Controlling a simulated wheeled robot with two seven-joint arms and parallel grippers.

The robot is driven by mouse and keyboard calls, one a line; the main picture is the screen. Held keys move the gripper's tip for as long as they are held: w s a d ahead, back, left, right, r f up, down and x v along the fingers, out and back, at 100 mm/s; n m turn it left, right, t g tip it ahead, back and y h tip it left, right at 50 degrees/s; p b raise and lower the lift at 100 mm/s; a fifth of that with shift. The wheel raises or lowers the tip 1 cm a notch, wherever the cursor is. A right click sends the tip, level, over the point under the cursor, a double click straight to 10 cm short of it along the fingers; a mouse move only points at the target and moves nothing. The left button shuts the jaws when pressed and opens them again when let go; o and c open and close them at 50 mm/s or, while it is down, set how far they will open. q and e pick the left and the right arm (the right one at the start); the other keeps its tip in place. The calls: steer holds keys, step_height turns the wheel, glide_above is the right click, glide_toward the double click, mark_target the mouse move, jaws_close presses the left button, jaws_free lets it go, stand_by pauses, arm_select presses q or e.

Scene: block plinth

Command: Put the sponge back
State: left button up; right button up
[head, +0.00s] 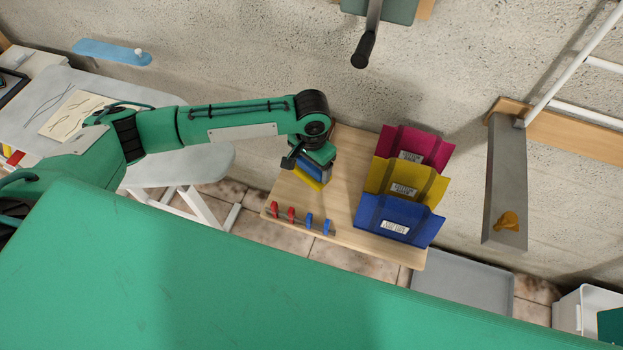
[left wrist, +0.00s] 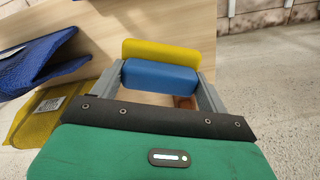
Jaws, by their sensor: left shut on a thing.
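My left gripper (head: 312,168) is over the left part of a wooden board on the wall side. In the left wrist view, its two fingers (left wrist: 160,78) are shut on a blue block-shaped piece, which I take for the sponge (left wrist: 160,76). A yellow slab (left wrist: 160,52) lies right against its far side; I cannot tell whether both are one piece. In the head view the yellow edge (head: 307,179) shows below the gripper, with the rest mostly hidden by it. My right gripper is in neither view.
The wooden board (head: 335,205) carries red and blue pegs (head: 291,214) along its front edge. A grey tray (head: 465,282) lies lower right. A small reddish-brown piece (left wrist: 185,102) shows below the blue one.

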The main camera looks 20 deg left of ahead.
arm_select(q)
step_height(320, 180, down, 8)
steer(key=shift+f+p, duration=0.2)
steer(key=shift+p, duration=0.15)
steer(key=shift+f, duration=0.15)
steer(key=o, duration=0.9)
step_height(320, 180, up, 12)
steer(key=shift+r+b, duration=0.2)
steer(key=shift+b, duration=0.4)
